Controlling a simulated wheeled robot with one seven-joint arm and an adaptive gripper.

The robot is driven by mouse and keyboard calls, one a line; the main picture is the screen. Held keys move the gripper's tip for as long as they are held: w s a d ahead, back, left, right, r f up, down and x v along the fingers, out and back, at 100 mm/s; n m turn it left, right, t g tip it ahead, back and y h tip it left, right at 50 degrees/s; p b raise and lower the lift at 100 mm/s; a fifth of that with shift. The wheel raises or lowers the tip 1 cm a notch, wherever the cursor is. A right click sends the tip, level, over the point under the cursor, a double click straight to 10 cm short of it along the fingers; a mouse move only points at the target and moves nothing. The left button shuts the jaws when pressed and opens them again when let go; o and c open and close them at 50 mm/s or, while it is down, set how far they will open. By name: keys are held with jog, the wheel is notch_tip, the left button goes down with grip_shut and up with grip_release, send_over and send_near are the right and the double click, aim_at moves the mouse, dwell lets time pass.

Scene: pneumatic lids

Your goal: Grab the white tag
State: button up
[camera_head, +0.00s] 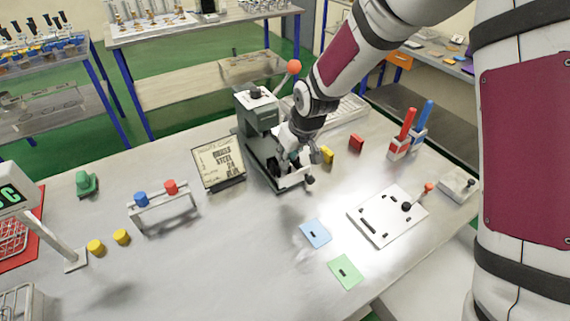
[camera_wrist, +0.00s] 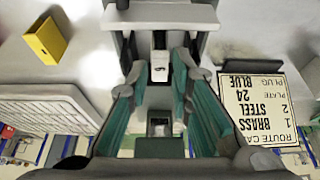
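In the wrist view, a small white piece (camera_wrist: 160,68) with a dark slot, which looks like the white tag, lies between my fingertips. A gap shows on each side of it. My gripper (camera_wrist: 159,80) is open, its teal-padded fingers apart. In the head view, my gripper (camera_head: 291,158) reaches into the front of a grey-green press (camera_head: 258,120) with an orange-knobbed lever. The white tag is hidden there by my gripper and the press. A blue tag (camera_head: 315,233) and a green tag (camera_head: 346,271) lie flat on the table in front.
A route card (camera_head: 218,165) stands left of the press. Yellow (camera_head: 327,155) and red (camera_head: 356,142) blocks lie to its right. A white plate fixture (camera_head: 387,216) with a lever sits at the right. A rack (camera_head: 163,205) with blue and red plugs stands left.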

jog(key=shift+x, duration=1.2)
grip_shut()
jog(key=shift+r, duration=0.15)
